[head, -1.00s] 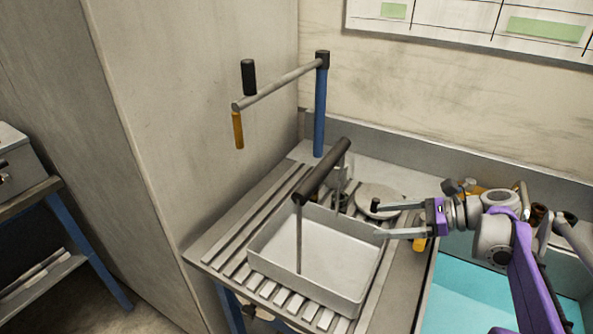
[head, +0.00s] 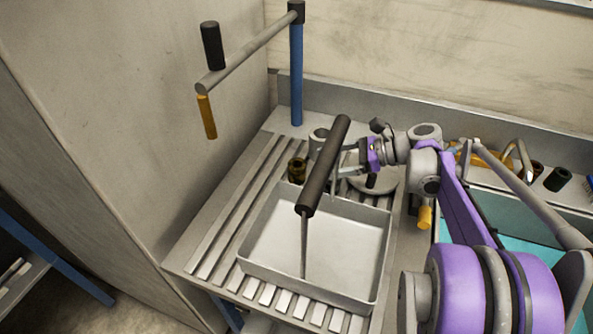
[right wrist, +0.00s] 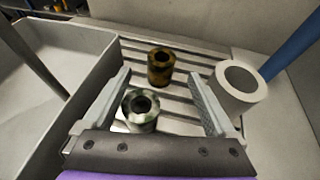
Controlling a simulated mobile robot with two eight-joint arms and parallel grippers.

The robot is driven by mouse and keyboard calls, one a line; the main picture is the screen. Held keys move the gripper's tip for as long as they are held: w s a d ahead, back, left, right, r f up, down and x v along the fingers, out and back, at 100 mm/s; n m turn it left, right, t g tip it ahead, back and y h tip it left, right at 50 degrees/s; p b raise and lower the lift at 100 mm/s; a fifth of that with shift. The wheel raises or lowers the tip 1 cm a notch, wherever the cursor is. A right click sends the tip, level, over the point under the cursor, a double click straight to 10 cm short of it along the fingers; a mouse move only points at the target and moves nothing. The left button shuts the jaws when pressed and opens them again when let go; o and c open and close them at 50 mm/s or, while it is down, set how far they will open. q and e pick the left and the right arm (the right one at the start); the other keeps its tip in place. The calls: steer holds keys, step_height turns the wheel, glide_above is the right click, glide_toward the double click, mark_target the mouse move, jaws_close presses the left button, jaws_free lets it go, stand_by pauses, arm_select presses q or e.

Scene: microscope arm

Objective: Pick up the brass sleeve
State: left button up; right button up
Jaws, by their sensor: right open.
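The brass sleeve (head: 297,170), a short, dark mottled brown-yellow hollow cylinder, stands upright on the slatted top behind the tray. In the right wrist view the brass sleeve (right wrist: 160,68) stands just beyond the fingertips, roughly centred. My right gripper (right wrist: 160,82) is open and empty. A mottled grey-green sleeve (right wrist: 140,110) stands nearer, in the space between its fingers. In the head view my right gripper (head: 338,163) is partly hidden by the dark bar. My left gripper is not in view.
A pale wide ring (right wrist: 237,85) stands right of the brass sleeve. A shallow grey tray (head: 258,277) lies in front. A dark bar on a thin rod (head: 325,165) rises over the tray. A blue post (head: 296,80) with a side arm stands behind.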

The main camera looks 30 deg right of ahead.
mark_target(296, 166)
steer(key=x, duration=0.5)
steer(key=shift+w+f, duration=0.1)
steer(key=shift+f, duration=0.15)
steer(key=shift+c, duration=0.2)
jaws_close()
